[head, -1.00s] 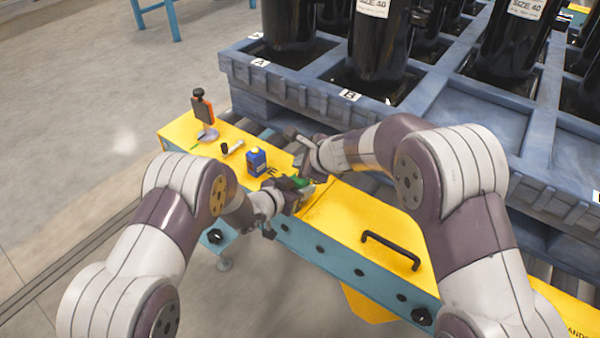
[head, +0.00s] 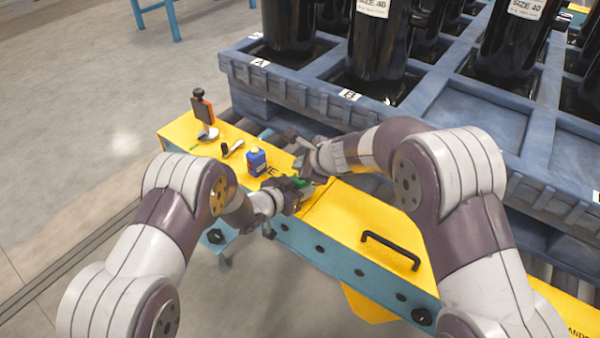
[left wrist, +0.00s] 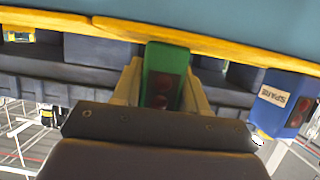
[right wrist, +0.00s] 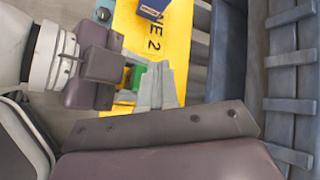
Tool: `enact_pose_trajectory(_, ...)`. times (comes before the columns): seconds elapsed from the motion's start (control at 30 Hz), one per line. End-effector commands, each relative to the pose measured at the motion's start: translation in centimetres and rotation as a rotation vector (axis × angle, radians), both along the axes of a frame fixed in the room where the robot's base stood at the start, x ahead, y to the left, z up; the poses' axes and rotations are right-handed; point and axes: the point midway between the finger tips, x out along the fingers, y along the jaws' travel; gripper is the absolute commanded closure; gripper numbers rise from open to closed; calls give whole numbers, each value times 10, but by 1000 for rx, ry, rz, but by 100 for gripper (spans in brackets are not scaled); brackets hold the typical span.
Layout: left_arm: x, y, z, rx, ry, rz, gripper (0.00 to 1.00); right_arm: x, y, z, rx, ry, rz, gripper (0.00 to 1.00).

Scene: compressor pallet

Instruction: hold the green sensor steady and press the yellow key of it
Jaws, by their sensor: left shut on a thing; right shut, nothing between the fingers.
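The green sensor (left wrist: 163,78) is between the fingers of my left gripper (left wrist: 158,100) in the left wrist view, and the gripper is shut on it. In the head view the green sensor (head: 299,182) shows only as a small patch near both grippers, above the yellow table top. My right gripper (right wrist: 162,72) is shut and empty, its fingertips close beside the green sensor (right wrist: 137,76) in the right wrist view. I cannot tell if the fingertips touch it. The yellow key is not clear; a small yellow patch shows by the sensor in the right wrist view.
A blue box (head: 256,162) with a white-yellow top stands on the yellow table (head: 340,215). An orange device (head: 202,108) and small parts stand at its far left end. A black handle (head: 391,250) is at the right. A blue-grey pallet (head: 420,125) with black compressors lies behind.

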Motion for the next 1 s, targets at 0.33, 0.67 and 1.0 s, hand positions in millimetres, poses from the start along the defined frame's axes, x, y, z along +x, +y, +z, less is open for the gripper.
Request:
enact_pose_trajectory(0.33,0,0,0,0,0,0,92,0,0,-3,-1,0,1,100)
enact_pose_trajectory(0.67,0,0,0,0,0,0,92,0,0,-6,0,0,0,100)
enact_pose_trajectory(1.0,0,0,0,0,0,0,92,0,0,-10,-1,0,1,100)
